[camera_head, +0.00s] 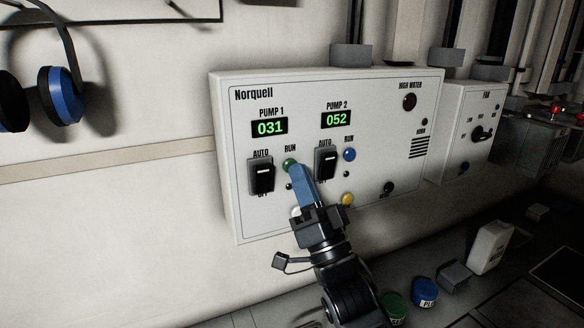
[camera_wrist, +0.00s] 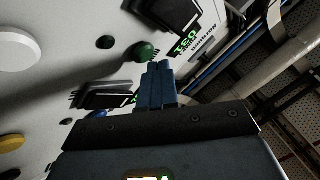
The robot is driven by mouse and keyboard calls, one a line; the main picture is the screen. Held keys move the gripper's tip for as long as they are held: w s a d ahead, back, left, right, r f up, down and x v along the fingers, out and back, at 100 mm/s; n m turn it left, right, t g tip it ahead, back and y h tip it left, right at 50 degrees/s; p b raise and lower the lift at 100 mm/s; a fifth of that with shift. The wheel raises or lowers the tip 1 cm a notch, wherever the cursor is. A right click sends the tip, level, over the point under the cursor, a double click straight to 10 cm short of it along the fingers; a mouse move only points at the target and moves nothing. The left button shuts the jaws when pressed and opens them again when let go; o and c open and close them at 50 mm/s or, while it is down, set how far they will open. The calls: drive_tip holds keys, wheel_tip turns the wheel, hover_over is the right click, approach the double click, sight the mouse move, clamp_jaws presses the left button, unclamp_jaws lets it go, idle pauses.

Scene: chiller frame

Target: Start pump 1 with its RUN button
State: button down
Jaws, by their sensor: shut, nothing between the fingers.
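The Norquell panel (camera_head: 335,205) is on the wall, with pump 1 on its left half. Pump 1's green RUN button (camera_head: 289,163) is right of its AUTO/OFF switch (camera_head: 262,177), under the display (camera_head: 269,127) reading 031. My gripper (camera_head: 297,169) is shut and empty, its blue fingers pointing up at the panel, with the tips at the lower right edge of the green button. In the wrist view the green button (camera_wrist: 145,51) shows just beyond and left of the fingertips (camera_wrist: 157,66). I cannot tell whether they touch.
Pump 2's switch (camera_head: 326,161) is close to the right of my fingers, with its blue RUN button (camera_head: 349,155) beyond. A yellow button (camera_head: 347,199) is lower right. A white button (camera_head: 296,212) is partly hidden by my gripper.

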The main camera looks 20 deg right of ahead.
drive_tip(key=shift+w, duration=0.45)
idle(0.4)
drive_tip(key=shift+s, duration=1.05)
drive_tip(key=shift+s+p, duration=0.6)
drive_tip(key=shift+s, duration=2.3)
